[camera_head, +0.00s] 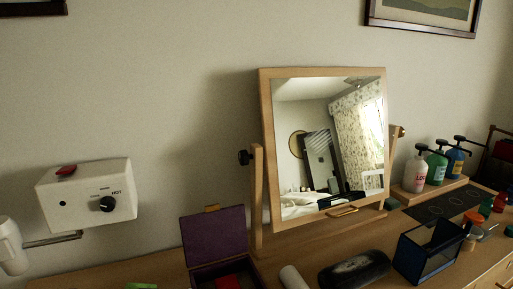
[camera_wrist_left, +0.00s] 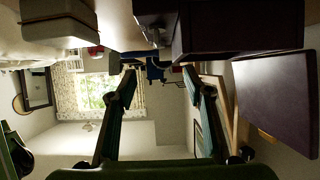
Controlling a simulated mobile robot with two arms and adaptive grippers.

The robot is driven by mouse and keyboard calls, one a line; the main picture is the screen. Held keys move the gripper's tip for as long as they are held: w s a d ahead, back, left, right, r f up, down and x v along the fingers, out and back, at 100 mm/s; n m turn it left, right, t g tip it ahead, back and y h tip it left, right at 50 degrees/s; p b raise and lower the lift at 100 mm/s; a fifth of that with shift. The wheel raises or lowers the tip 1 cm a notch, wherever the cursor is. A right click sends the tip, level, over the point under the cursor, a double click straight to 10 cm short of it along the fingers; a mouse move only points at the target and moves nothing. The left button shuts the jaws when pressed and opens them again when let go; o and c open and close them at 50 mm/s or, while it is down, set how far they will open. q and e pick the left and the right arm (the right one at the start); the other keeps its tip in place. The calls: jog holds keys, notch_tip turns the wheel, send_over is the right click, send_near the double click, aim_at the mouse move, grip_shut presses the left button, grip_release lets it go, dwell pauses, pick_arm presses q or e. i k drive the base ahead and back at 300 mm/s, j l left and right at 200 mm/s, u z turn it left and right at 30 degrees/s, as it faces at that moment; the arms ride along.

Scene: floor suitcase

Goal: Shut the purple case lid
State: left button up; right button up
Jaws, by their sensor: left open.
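The purple case stands open on the wooden dresser top at the bottom of the head view. Its purple lid (camera_head: 213,236) is raised nearly upright, with a small yellowish clasp on its top edge. Something red shows inside the case, whose front is cut off by the frame. In the left wrist view, which looks upside down, the dark lid (camera_wrist_left: 275,98) is at the right and the case body (camera_wrist_left: 240,28) at the top. My left gripper (camera_wrist_left: 160,78) is open, its fingers apart and empty, beside the lid and apart from it. My right gripper is in neither view.
A framed tilting mirror (camera_head: 325,150) stands right of the case. A dark oblong case (camera_head: 354,268), a white cylinder (camera_head: 292,277) and a blue-edged glass box (camera_head: 428,255) lie on the dresser. A white wall unit (camera_head: 88,195) is at left. Pump bottles (camera_head: 436,167) stand far right.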

aim_at(216, 233)
jog(key=k+l, duration=0.25)
jog(key=l, duration=0.15)
jog(key=k+l, duration=0.55)
jog(key=l, duration=0.3)
